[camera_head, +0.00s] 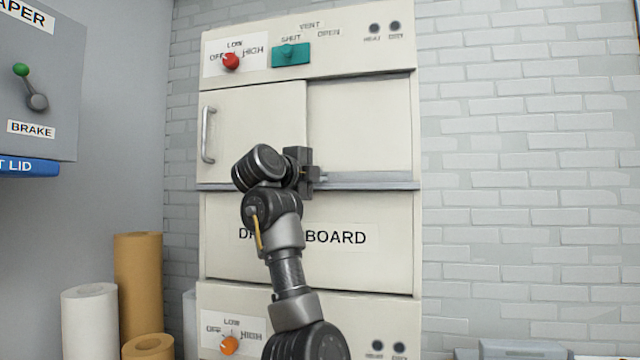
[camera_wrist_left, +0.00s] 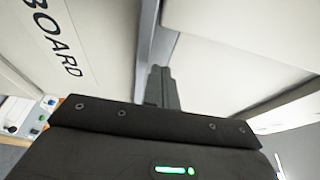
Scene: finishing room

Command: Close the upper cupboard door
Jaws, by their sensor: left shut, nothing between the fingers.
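The upper cupboard (camera_head: 360,125) has a cream front with a raised door panel (camera_head: 255,115) on its left half. That panel carries a vertical metal handle (camera_head: 208,135) near its left edge. The right half is a plain surface set further back, beside the panel's right edge. My left gripper (camera_head: 318,174) is shut and empty at the grey rail below the cupboard, near the panel's lower right corner. I cannot tell whether it touches. In the left wrist view its shut fingers (camera_wrist_left: 160,87) point along the rail between two cream surfaces. My right gripper is out of view.
A board-labelled front (camera_head: 310,265) lies below the rail, partly hidden by my left arm. A red knob (camera_head: 231,61) and teal switch (camera_head: 291,55) sit above the cupboard. Paper rolls (camera_head: 138,285) stand at lower left, below a grey box (camera_head: 40,80). The brick wall right is bare.

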